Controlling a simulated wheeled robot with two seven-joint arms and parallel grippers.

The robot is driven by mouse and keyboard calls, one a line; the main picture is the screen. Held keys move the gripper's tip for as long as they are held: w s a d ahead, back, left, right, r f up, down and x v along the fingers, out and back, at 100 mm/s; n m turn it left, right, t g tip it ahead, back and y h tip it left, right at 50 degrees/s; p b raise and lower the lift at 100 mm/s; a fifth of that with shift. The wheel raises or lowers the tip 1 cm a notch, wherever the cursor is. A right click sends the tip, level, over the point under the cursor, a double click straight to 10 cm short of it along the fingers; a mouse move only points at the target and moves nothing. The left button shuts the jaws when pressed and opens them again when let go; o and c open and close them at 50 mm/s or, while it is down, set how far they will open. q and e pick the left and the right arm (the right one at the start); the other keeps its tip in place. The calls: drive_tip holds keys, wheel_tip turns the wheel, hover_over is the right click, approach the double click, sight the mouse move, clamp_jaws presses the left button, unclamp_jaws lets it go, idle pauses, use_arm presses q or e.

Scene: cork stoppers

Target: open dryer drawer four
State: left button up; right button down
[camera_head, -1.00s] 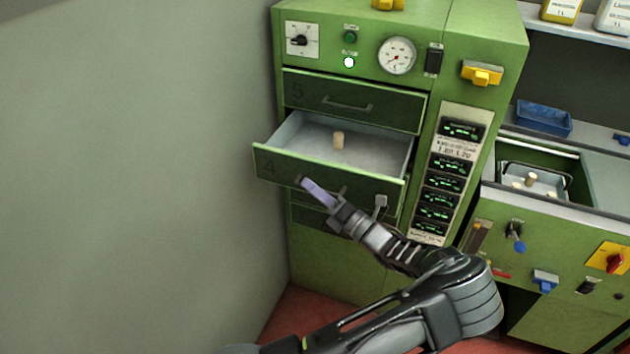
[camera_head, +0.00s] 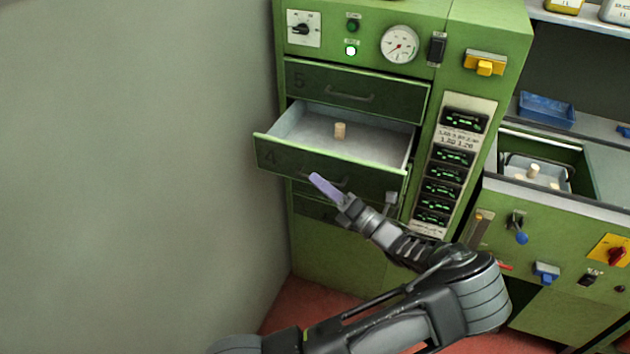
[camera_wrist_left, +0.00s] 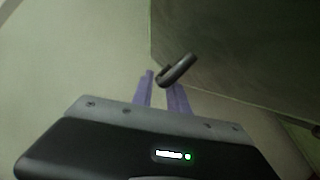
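Dryer drawer four (camera_head: 290,158), green with a 4 on its front, is pulled well out of the green dryer cabinet. One cork stopper (camera_head: 340,130) stands on its pale floor. My left gripper (camera_head: 322,187) is in front of the drawer's face, its lilac finger overlapping the drawer handle (camera_head: 338,183). In the left wrist view, the two lilac fingers (camera_wrist_left: 161,92) are apart. The dark handle (camera_wrist_left: 178,70) shows at the tip of the right-hand finger; I cannot tell whether they touch. The drawer front (camera_wrist_left: 235,50) fills the upper right there. My right gripper is not in view.
Drawer five (camera_head: 352,93) above is shut. A plain wall (camera_head: 130,150) stands close on the left. To the right, a green machine holds a grey bin (camera_head: 517,168) with corks, with a blue tray (camera_head: 546,110) behind it.

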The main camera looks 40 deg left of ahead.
use_arm(q)
drive_tip(key=b+v, duration=0.1)
drive_tip(key=v, duration=0.4)
drive_tip(key=shift+d+f, duration=0.1)
drive_tip(key=shift+d, duration=0.15)
